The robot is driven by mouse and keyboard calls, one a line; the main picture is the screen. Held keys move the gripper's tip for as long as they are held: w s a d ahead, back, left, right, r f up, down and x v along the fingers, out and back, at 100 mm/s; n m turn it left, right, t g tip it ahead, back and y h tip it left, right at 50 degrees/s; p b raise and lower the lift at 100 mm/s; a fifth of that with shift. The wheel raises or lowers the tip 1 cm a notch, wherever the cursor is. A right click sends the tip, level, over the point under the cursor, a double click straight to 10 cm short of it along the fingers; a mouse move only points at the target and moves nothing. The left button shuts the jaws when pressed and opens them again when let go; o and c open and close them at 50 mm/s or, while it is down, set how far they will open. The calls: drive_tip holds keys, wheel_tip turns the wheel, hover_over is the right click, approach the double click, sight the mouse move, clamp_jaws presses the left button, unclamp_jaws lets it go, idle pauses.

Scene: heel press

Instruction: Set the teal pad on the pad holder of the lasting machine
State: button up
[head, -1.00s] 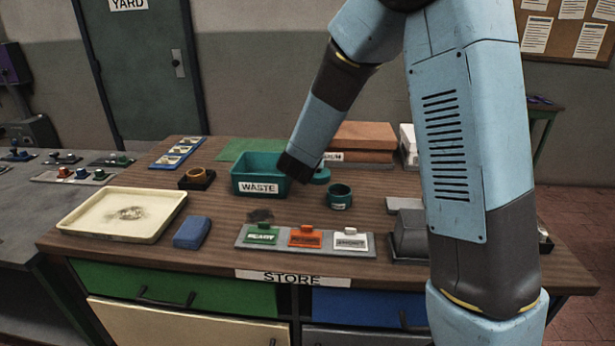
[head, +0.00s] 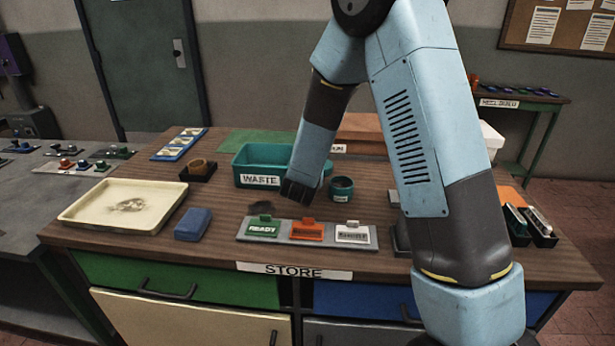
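My gripper (head: 298,192) points down over the wooden table, in front of the teal WASTE bin (head: 262,166) and left of a small teal cup (head: 342,189). Its dark fingers are small and seen from behind, so I cannot tell whether they are open or shut, or hold anything. I cannot make out the teal pad; the gripper and forearm cover the spot between bin and cup. No pad holder can be made out. A purple and dark machine (head: 32,100) stands at the far left edge, only partly in view.
A grey rack with READY, orange and white tags (head: 306,231) lies in front of the gripper. A cream tray (head: 122,206) and a blue block (head: 193,224) are at left. A grey bench (head: 40,195) adjoins on the left. A green side table (head: 520,104) stands back right.

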drive_tip(key=shift+f, duration=0.45)
drive_tip(key=shift+f, duration=0.1)
drive_tip(key=o, duration=1)
drive_tip(key=shift+o, duration=0.2)
drive_tip(key=v, duration=1.2)
